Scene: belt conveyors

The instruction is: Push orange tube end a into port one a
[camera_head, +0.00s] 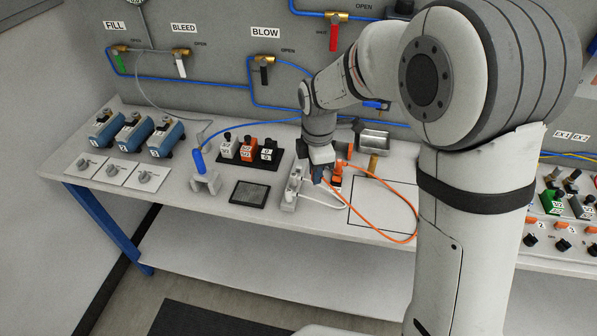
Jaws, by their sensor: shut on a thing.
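My gripper (321,172) points down over the middle of the bench, shut on one end of the orange tube; its jaws hide most of that end. The orange tube (378,236) runs from under my gripper in a wide loop to the right and back up towards an orange fitting (337,176). A narrow white block (291,189) stands just left of my gripper. Port one a cannot be told apart at this size, nor whether the tube end touches a port.
White, orange and black blocks (248,150) stand on a black base to the left. A dark flat panel (249,193) lies in front. A blue-handled tool (198,161) stands in a white holder. A metal tray (373,140) is behind right.

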